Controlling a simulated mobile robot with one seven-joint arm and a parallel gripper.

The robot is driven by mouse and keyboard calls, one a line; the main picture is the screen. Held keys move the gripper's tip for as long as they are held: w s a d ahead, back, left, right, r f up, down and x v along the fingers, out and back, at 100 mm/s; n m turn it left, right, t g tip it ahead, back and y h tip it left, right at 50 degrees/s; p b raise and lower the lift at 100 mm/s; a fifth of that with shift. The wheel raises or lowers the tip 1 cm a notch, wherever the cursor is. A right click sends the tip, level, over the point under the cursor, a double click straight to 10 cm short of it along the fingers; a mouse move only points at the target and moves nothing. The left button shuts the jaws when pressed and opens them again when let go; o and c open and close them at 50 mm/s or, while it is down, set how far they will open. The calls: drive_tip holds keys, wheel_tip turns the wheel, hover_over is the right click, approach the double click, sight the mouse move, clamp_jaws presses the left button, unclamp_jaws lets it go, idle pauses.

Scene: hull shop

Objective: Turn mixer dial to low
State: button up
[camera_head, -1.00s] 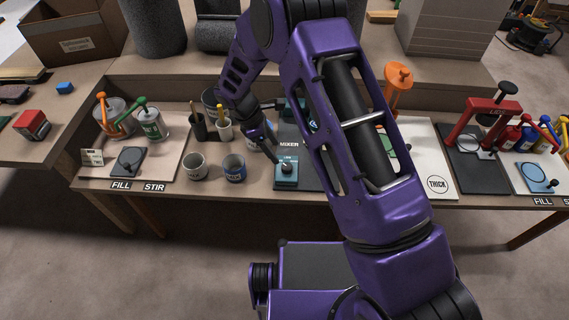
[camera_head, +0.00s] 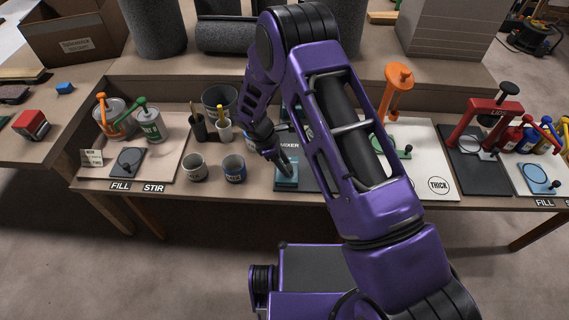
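The mixer (camera_head: 287,185) is a teal box at the front edge of the bench, on a dark base, with a partly covered MIXER label (camera_head: 289,146) behind it. The mixer's dial was a dark knob on its top; my gripper now covers it.
A white board (camera_head: 438,160) marked THICK lies to the right.

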clamp_jaws()
